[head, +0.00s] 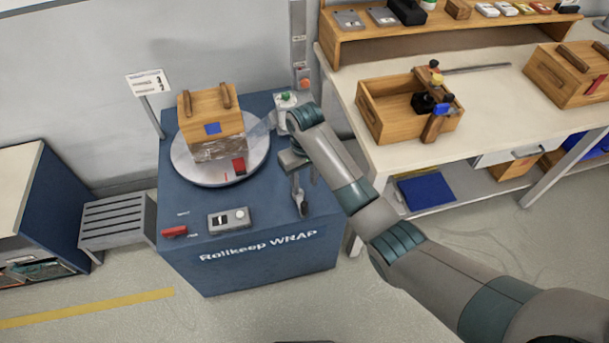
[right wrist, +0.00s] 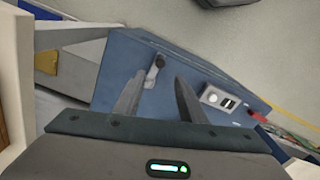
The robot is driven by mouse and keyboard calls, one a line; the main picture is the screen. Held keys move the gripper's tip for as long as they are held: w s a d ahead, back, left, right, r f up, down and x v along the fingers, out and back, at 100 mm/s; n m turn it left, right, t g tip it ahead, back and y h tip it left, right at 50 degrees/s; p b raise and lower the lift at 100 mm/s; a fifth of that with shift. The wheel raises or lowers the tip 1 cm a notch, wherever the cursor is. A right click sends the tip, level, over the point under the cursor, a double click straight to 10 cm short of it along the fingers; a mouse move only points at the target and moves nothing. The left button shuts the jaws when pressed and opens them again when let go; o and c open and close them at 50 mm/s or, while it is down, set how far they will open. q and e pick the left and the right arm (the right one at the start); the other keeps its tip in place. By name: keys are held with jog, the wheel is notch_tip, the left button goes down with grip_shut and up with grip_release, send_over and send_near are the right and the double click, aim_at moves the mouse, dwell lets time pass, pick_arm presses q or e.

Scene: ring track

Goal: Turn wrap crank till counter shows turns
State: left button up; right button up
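The blue wrap machine (head: 180,250) carries a round grey turntable (head: 182,174) with a wooden box (head: 209,116) on it, its lower part in clear film. A small grey counter box (head: 229,220) sits at the machine's front; its digits are too small to read surely. It also shows in the right wrist view (right wrist: 220,98). The wrap crank (right wrist: 154,72) stands on the blue top, beyond and between my right gripper's (right wrist: 158,88) spread fingers, apparently untouched. My left gripper is out of view.
A red lever (head: 174,232) is at the machine's front left, and a sign (head: 148,82) stands behind it. The bench (head: 440,142) on the right holds an open wooden crate (head: 384,122). A grey slatted stand (head: 117,222) adjoins the left side.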

jog(key=shift+r, duration=1.6)
jog(key=s+d+f+m+b, duration=0.1)
jog(key=s+d+f, duration=0.4)
jog(key=f, duration=0.8)
jog(key=s+d+f+m+b, duration=0.1)
jog(key=s+d+f, duration=0.1)
jog(key=s+f, duration=0.8)
jog(key=s+d+f+m+b, duration=0.1)
jog(key=s+d+f, duration=0.25)
jog(key=f, duration=1.15)
jog(key=s+d+f, duration=0.4)
jog(key=s+f, duration=0.1)
jog(key=s, duration=0.7)
jog(key=s+d+f+b, duration=0.1)
jog(key=s+d+f, duration=0.4)
jog(key=s, duration=0.7)
jog(key=s+d+f+t+b, duration=0.1)
jog(key=s+d+f, duration=0.4)
jog(key=s, duration=0.7)
jog(key=shift+s+f+m, duration=0.15)
jog(key=shift+f+m, duration=0.15)
jog(key=shift+f, duration=0.65)
